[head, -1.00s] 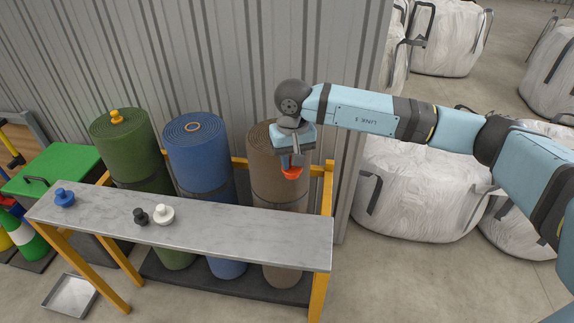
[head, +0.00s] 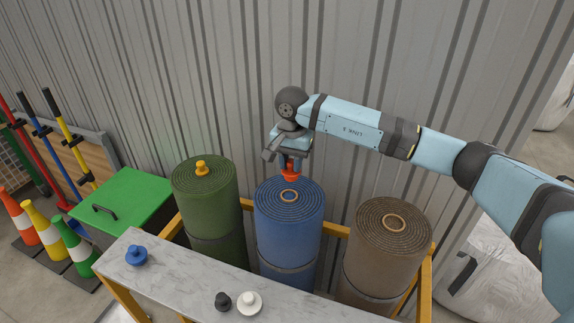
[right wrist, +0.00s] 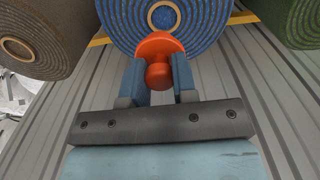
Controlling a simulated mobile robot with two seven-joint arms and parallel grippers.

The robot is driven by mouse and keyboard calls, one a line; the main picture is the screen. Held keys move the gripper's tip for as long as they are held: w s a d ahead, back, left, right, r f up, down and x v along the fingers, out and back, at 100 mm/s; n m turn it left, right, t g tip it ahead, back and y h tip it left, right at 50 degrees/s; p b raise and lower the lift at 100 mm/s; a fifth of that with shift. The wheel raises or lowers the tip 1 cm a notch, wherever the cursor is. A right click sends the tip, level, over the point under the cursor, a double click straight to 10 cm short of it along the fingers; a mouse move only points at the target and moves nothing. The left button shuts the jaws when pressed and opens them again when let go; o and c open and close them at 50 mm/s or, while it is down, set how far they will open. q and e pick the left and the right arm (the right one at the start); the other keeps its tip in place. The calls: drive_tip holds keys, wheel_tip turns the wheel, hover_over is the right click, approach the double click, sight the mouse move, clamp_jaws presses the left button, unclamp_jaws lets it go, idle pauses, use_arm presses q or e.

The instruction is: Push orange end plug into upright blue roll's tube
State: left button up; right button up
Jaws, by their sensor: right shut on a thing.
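The orange end plug (head: 290,178) is held by its knob between the fingers of my right gripper (head: 291,166), flange downward. In the right wrist view the plug (right wrist: 158,45) sits between the blue fingers of the right gripper (right wrist: 158,74). The blue roll (head: 289,235) stands upright. Its tube mouth (head: 289,195) looks open and empty. The plug appears above the far part of the roll's top, behind the tube in the head view and apart from it. The tube also shows beyond the plug in the right wrist view (right wrist: 163,14). My left gripper is not in view.
A green roll (head: 205,205) with a yellow plug (head: 201,167) stands left, a brown roll (head: 385,250) right. A grey bench (head: 185,280) in front bears blue (head: 137,256), black (head: 223,301) and white (head: 249,303) plugs. A corrugated wall (head: 180,80) rises behind.

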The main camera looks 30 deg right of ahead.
sight(290, 174)
drive_tip(key=shift+w+a+r, duration=0.1)
drive_tip(key=shift+w, duration=0.3)
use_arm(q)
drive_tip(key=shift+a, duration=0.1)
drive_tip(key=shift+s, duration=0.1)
use_arm(e)
drive_tip(key=shift+s+r, duration=0.1)
drive_tip(key=shift+s, duration=0.05)
use_arm(q)
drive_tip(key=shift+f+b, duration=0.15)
drive_tip(key=shift+b, duration=0.2)
use_arm(e)
drive_tip(key=shift+f, duration=0.2)
wheel_tip(290, 174, down, 4)
drive_tip(key=b, duration=0.3)
drive_tip(key=shift+f, duration=0.25)
drive_tip(key=shift+f+b, duration=0.4)
drive_tip(key=shift+f, duration=0.05)
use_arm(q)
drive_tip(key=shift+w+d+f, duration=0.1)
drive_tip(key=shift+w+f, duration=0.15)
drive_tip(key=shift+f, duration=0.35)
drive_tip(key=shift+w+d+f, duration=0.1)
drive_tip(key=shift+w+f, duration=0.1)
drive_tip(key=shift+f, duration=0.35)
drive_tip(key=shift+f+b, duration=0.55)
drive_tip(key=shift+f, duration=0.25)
